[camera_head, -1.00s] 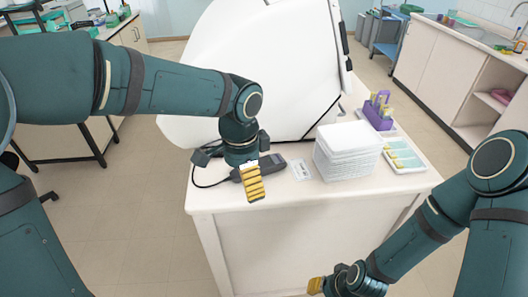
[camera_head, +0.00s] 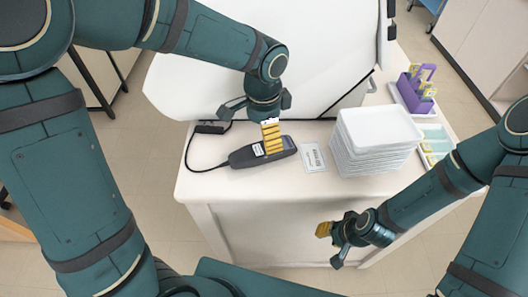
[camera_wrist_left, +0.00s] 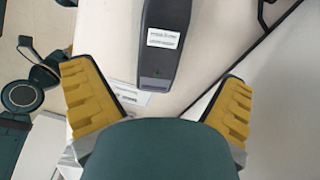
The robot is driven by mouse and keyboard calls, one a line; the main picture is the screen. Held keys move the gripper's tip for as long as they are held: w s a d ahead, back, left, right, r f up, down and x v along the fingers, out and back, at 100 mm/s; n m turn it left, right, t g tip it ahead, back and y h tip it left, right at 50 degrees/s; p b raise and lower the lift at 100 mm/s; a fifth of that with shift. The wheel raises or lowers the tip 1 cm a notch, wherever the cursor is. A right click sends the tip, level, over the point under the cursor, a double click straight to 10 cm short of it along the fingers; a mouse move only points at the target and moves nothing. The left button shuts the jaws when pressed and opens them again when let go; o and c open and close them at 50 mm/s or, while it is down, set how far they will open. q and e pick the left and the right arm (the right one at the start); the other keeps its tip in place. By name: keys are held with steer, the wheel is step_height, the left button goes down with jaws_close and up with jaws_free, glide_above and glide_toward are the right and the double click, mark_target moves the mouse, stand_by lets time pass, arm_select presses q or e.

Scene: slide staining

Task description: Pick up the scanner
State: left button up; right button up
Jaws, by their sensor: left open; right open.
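The scanner (camera_head: 243,157) is a dark grey handheld device with a white label, lying on the white table near its left front. A black cord runs from its left end. My left gripper (camera_head: 271,139) is above it; a yellow finger pad hides part of its right half. In the left wrist view the scanner (camera_wrist_left: 164,62) reaches between the spread yellow pads of the left gripper (camera_wrist_left: 157,80), with gaps on both sides; it is not gripped. My right gripper (camera_head: 331,243) is open and empty, in front of the table.
A white card with a printed code (camera_head: 314,158) lies right of the scanner. A stack of white trays (camera_head: 376,140) stands further right, with a purple rack (camera_head: 417,90) and a tray of slides (camera_head: 435,140) beyond. A large white machine (camera_head: 190,85) stands behind. The table's front strip is clear.

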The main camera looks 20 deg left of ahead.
mark_target(264, 150)
arm_select(q)
step_height(264, 150, down, 7)
steer(key=shift+w+f+b, duration=0.1)
steer(key=shift+f+b, duration=0.05)
steer(key=shift+b, duration=0.6)
steer(key=c, duration=1.4)
